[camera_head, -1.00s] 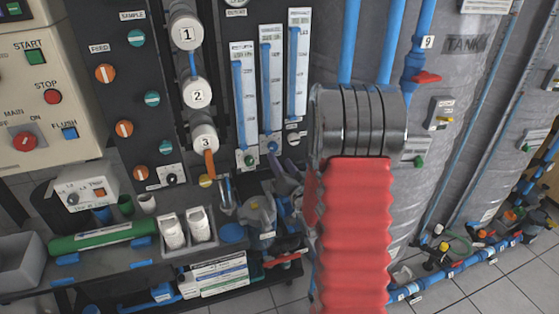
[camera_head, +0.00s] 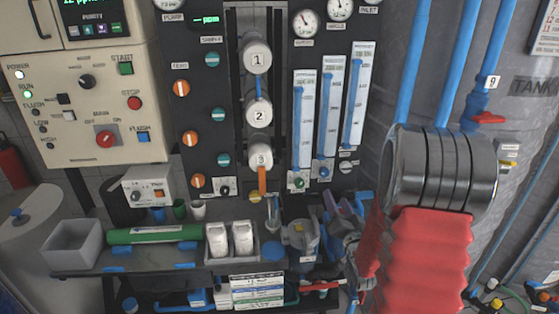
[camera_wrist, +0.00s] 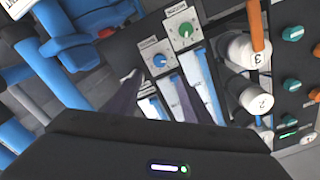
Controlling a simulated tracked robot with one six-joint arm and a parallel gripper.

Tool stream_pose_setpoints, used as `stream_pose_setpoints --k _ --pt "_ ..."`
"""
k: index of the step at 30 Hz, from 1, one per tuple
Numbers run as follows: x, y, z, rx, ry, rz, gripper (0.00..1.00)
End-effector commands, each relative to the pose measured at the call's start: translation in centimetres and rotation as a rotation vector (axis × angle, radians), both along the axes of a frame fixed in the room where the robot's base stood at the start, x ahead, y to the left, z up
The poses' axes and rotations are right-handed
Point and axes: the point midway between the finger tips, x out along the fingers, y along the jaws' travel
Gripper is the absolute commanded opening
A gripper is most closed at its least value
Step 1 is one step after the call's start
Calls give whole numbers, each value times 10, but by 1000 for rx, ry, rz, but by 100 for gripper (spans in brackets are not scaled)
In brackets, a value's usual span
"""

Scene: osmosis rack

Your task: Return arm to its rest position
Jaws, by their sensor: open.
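My arm, with ribbed red sleeve and metal rings, stands at the right of the head view. My gripper (camera_head: 343,200) shows partly beside it, in front of the rack's lower right, with two purple-grey fingers apart. In the wrist view my gripper (camera_wrist: 148,76) also shows its fingers apart, with nothing seen between them. The flow meters (camera_wrist: 200,80) and their green and blue knobs lie beyond the fingers. The arm hides part of the grey tank.
The dark rack panel (camera_head: 205,90) carries knobs, gauges and numbered white housings. A shelf below holds a green cylinder (camera_head: 155,234), a grey bin (camera_head: 78,243) and two white cartridges (camera_head: 242,238). A beige control box (camera_head: 100,105) is at left. Blue pipes (camera_head: 458,65) run down the tank at right.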

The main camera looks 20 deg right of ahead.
Motion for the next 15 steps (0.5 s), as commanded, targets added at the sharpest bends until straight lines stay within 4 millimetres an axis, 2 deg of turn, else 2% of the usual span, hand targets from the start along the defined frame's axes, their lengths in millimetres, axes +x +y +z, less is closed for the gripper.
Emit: stream_pose_setpoints --k 8,15 --pt "4 6 5 -18 29 3 45" --pt "10 27 23 -87 157 8 45"
